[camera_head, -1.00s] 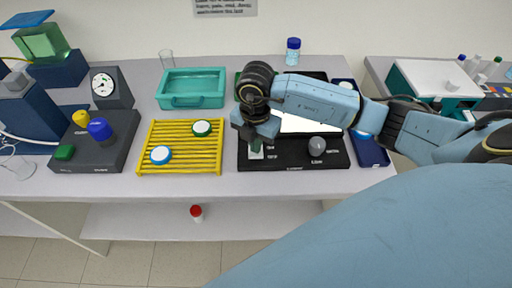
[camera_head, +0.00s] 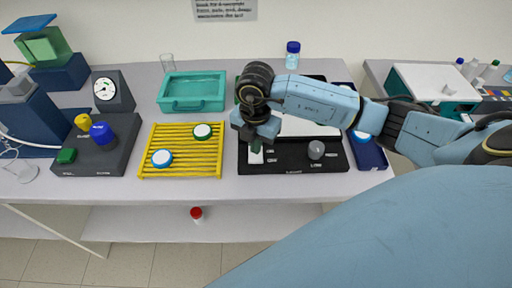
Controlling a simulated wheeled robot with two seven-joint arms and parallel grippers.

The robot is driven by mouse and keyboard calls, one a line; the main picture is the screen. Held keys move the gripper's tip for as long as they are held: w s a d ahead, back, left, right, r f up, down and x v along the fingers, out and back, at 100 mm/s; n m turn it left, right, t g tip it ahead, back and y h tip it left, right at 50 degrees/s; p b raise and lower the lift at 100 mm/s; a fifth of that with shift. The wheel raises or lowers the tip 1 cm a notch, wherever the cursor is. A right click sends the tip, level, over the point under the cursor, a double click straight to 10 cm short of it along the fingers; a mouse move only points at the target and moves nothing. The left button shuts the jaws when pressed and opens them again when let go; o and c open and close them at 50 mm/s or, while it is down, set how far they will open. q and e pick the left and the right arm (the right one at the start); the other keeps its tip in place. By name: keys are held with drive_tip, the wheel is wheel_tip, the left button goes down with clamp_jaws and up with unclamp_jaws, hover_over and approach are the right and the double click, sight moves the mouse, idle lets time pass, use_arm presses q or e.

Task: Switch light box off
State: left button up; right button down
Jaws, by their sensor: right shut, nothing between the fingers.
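The light box (camera_head: 320,158) is a black panel with a bright white plate (camera_head: 305,127) at its back, partly covered by my right arm. On its front part are a small pale switch (camera_head: 256,158) at the left and a round grey knob (camera_head: 316,150) at the right. My right gripper (camera_head: 256,147) is shut and empty, pointing down at the switch. Its fingertips are at or just above the switch; I cannot tell whether they touch. My left gripper is out of view.
A yellow rack (camera_head: 181,170) with two round capped pieces stands left of the light box. A teal tray (camera_head: 192,105) is behind it. A dark blue tray (camera_head: 372,155) lies at the right, and a blue-capped bottle (camera_head: 292,56) stands at the back.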

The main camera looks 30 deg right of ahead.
sight(256, 157)
wheel_tip(256, 157, up, 5)
drive_tip(key=p, duration=0.3)
idle(0.5)
